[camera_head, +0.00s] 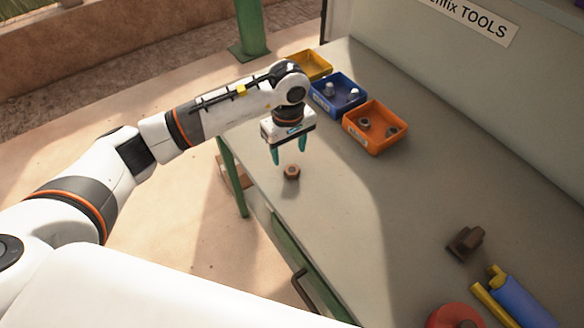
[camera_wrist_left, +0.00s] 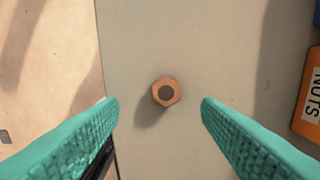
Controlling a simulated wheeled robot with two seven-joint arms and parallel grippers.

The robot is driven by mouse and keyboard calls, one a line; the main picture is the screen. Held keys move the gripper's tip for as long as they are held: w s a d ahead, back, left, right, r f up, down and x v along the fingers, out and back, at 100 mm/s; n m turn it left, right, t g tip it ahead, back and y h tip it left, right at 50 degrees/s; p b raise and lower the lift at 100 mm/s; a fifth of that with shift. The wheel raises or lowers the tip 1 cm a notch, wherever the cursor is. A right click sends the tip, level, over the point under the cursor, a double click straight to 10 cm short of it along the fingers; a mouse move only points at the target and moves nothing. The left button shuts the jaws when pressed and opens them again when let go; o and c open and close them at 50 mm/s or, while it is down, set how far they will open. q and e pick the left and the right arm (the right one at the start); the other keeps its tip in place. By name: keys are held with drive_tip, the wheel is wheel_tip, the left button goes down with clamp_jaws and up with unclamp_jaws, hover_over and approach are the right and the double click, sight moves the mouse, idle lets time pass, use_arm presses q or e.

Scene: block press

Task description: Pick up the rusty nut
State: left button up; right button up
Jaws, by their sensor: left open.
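The rusty nut (camera_head: 291,172) is a small orange-brown hexagon lying flat on the grey workbench top, near its left edge. In the left wrist view the rusty nut (camera_wrist_left: 165,91) lies ahead of the fingers, centred a little above the line between the tips. My left gripper (camera_head: 289,160) points down just above the nut, its teal fingers open and empty. In the left wrist view the open fingers of my left gripper (camera_wrist_left: 160,103) stand to either side of the picture, apart from the nut. My right gripper is not in view.
An orange bin (camera_head: 374,143) holding a few parts, a blue bin (camera_head: 338,105) and a yellow bin (camera_head: 318,62) stand along the bench's back. A brown metal piece (camera_head: 466,243), a blue and yellow tool (camera_head: 520,300) and a red round object (camera_head: 455,316) lie at lower right. The bench middle is clear.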

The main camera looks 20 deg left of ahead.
sight(292, 169)
use_arm(q)
drive_tip(key=shift+d+f, duration=0.1)
drive_tip(key=shift+f, duration=0.8)
drive_tip(key=f+p, duration=0.1)
drive_tip(key=f, duration=0.2)
drive_tip(key=f+p, duration=0.1)
drive_tip(key=f, duration=0.1)
drive_tip(key=shift+w+d+p, duration=0.2)
drive_tip(key=shift+d+p, duration=0.1)
drive_tip(key=shift+p, duration=0.05)
drive_tip(key=shift+f, duration=0.25)
drive_tip(key=shift+c, duration=0.6)
drive_tip(key=c, duration=1)
